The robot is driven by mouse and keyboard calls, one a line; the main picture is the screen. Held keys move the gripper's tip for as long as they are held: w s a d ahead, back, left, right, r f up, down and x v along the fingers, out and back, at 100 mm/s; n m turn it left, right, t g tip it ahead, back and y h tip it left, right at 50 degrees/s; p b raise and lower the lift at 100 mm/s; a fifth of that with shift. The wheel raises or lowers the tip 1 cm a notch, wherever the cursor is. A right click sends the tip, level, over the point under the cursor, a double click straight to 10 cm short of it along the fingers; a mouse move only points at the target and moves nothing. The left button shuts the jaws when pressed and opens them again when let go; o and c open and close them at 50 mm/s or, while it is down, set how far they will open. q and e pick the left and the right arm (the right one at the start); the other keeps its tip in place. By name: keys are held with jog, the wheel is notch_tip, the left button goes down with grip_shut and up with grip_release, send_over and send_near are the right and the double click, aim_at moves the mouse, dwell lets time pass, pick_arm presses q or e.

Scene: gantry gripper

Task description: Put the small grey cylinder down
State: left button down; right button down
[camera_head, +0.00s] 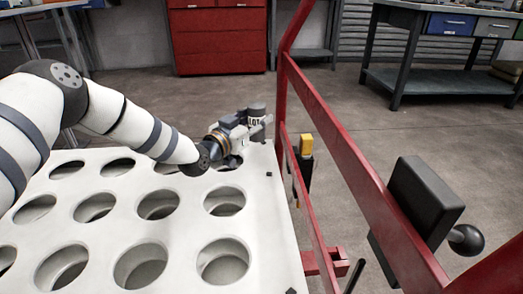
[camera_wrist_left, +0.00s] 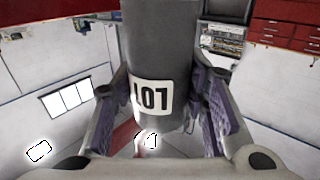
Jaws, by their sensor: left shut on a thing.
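The small grey cylinder (camera_head: 257,110) is dark grey with a pale label and shows at the far right corner of the white holed board (camera_head: 262,215). My left gripper (camera_head: 250,128) is shut on it from the left side. In the left wrist view the cylinder (camera_wrist_left: 160,50) stands between the two purple-padded fingers of the left gripper (camera_wrist_left: 158,112), its label facing the camera. Whether its base touches anything is hidden in the head view. My right gripper is in neither view.
The board has several round holes; those in front look empty. A red rail frame (camera_head: 345,130) runs close along its right side, with a yellow-topped black part (camera_head: 305,145) and a black box (camera_head: 425,195). A red cabinet (camera_head: 218,40) and a workbench (camera_head: 440,80) stand behind open floor.

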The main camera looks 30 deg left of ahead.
aim_at(260, 133)
pick_arm(q)
jog(key=d+f, duration=0.1)
jog(key=s+d+f, duration=0.1)
jog(key=f, duration=0.1)
jog(key=shift+s+f+b, duration=0.15)
jog(key=shift+b, duration=0.15)
jog(key=f, duration=0.1)
jog(key=f+b, duration=0.1)
jog(key=f, duration=0.2)
jog(key=shift+s+d+f+b, duration=0.1)
jog(key=shift+s+d+b, duration=0.15)
jog(key=shift+d+b, duration=0.15)
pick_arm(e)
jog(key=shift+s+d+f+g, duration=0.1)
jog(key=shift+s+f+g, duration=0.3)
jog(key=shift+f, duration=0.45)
pick_arm(q)
jog(key=c, duration=1)
grip_release()
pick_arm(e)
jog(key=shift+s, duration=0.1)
pick_arm(q)
jog(key=shift+o, duration=0.2)
